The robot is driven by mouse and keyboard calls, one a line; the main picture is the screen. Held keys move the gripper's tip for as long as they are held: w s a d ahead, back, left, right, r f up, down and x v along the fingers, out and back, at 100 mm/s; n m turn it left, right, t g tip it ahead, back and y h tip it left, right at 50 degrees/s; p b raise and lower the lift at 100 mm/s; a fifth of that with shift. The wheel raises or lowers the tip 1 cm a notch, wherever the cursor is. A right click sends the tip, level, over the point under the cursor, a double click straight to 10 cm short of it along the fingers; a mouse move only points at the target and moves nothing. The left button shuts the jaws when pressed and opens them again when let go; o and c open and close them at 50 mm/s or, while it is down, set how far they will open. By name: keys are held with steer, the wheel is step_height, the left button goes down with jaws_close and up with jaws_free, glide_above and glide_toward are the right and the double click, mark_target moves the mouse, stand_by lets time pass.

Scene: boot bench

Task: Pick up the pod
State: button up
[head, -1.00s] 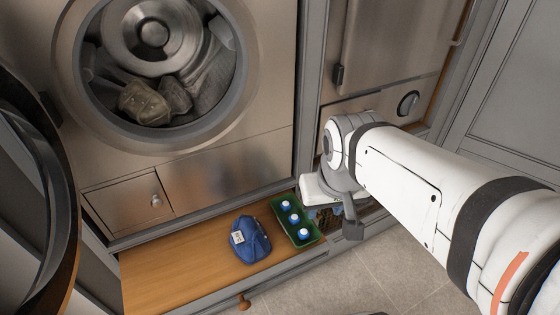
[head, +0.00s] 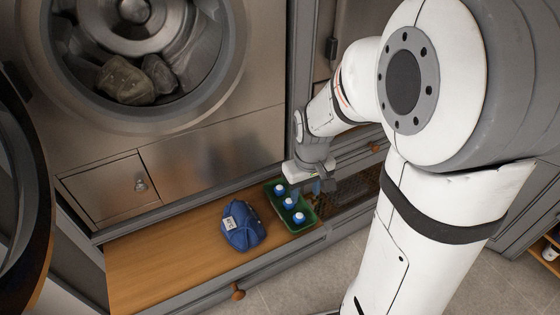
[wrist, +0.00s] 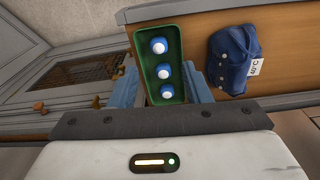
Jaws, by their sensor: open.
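Three blue-and-white pods sit in a row in a green tray (head: 309,222) on the wooden bench drawer. In the head view they are the far pod (head: 280,189), the middle pod (head: 289,203) and the near pod (head: 299,217). The wrist view shows the same tray (wrist: 147,75) with pods (wrist: 158,46) (wrist: 163,70) (wrist: 167,93). My gripper (head: 312,186) is open and empty, above the tray's right side in the head view. In the wrist view its bluish fingers (wrist: 163,80) lie either side of the tray. Its height above the pods is hard to tell.
A blue cloth bundle (head: 242,232) with a white label lies on the wooden drawer (head: 160,262), left of the tray; the wrist view shows the label reading 40°C. A washer (head: 140,60) stands behind. A dark mesh compartment (head: 352,190) is to the right.

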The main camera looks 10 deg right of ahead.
steer(key=b, duration=0.1)
glide_toward(299, 221)
steer(key=shift+n+g, duration=0.3)
steer(key=shift+n, duration=0.2)
step_height(299, 221, down, 7)
steer(key=shift+w+r, duration=0.15)
steer(key=shift+c, duration=0.2)
steer(key=c, duration=0.7)
